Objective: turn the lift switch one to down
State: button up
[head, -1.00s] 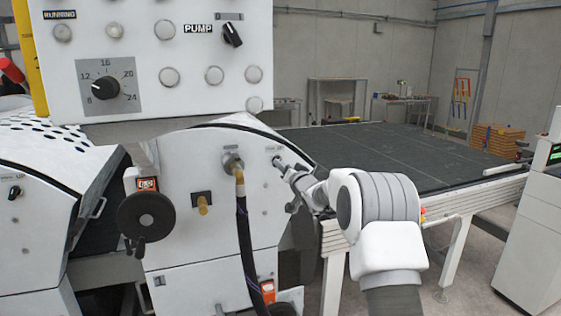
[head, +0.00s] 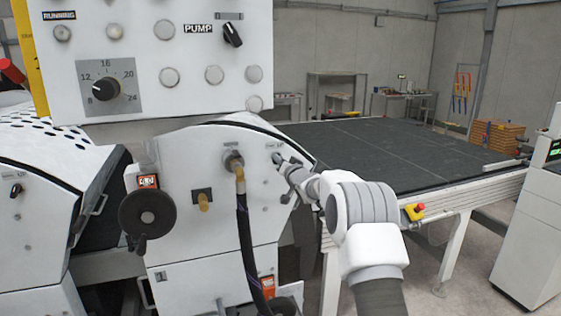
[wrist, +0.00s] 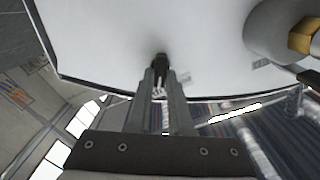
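The lift switch (wrist: 161,59) is a small black knob on the white panel of the roller machine. In the wrist view it sits between the two fingertips of my gripper (wrist: 161,76), which are close together on either side of it. Its pointing direction cannot be read, as the fingers partly cover it. In the head view my gripper (head: 284,165) reaches from the right to the panel's upper right part, where the switch is largely hidden. A small, unreadable label lies close by.
A hose fitting (head: 233,161) with a black hose (head: 243,235) is just left of my gripper. A black handwheel (head: 147,214) stands farther left. Another black switch (head: 16,190) is on the left machine. A dark conveyor table (head: 400,150) with a red-and-yellow emergency button (head: 415,211) extends behind my arm.

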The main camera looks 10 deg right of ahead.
grip_shut()
